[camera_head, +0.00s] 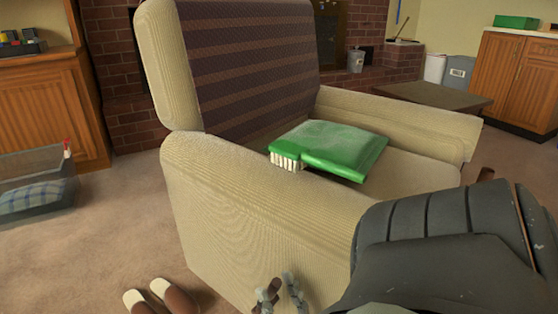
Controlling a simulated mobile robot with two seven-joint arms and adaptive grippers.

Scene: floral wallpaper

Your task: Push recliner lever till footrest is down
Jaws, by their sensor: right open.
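A beige recliner (235,215) with a striped dark back (255,60) stands in the middle of the head view, angled to the right. A short brown piece (268,293), which looks like the lever, shows low on its near side. My right gripper (280,296) is at the bottom edge beside this piece, with its grey fingers apart. I cannot tell whether they touch the lever. My dark right arm covers the lower right and the front of the recliner. The footrest cannot be made out behind it. My left gripper is out of view.
A green dustpan-like item with a white-bristled brush (330,148) lies on the seat. Slippers (172,296) lie on the carpet at lower left. A dark bin with blue cloth (36,185) stands at left. A low table (430,94) is behind right. Carpet at left is mostly clear.

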